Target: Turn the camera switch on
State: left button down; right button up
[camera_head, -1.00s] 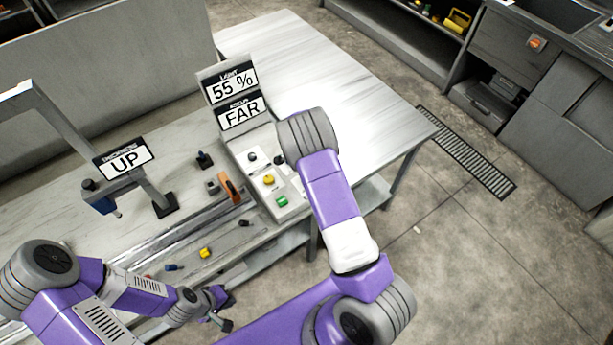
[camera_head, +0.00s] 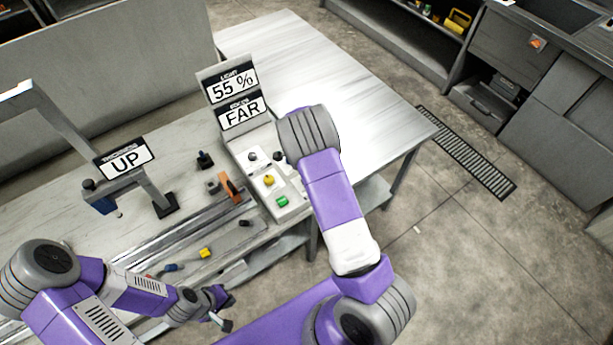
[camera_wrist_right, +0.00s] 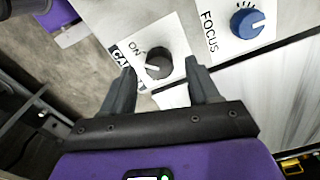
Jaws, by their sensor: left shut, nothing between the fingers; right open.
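The camera switch (camera_wrist_right: 158,64) is a dark round knob with a white pointer line, on a pale panel. Beside it are the word ON and a partly hidden label starting with "CA". My right gripper (camera_wrist_right: 160,72) is open, with one fingertip on each side of the knob in the right wrist view. Gaps show between knob and fingers; I cannot tell the height of the fingertips over the panel. In the head view my right arm hides the right gripper and this switch. My left gripper (camera_head: 221,320) is shut and empty at the bottom, away from the control panel (camera_head: 262,195).
A blue FOCUS knob (camera_wrist_right: 247,22) sits right of the switch. The panel also carries a yellow button (camera_head: 269,180) and a green button (camera_head: 283,201). Signs read 55 % (camera_head: 232,85), FAR (camera_head: 242,112) and UP (camera_head: 125,159). The table top (camera_head: 290,50) behind is clear.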

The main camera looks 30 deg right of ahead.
notch_tip(320, 180, up, 6)
jog(key=shift+f, duration=0.2)
dwell(0.5)
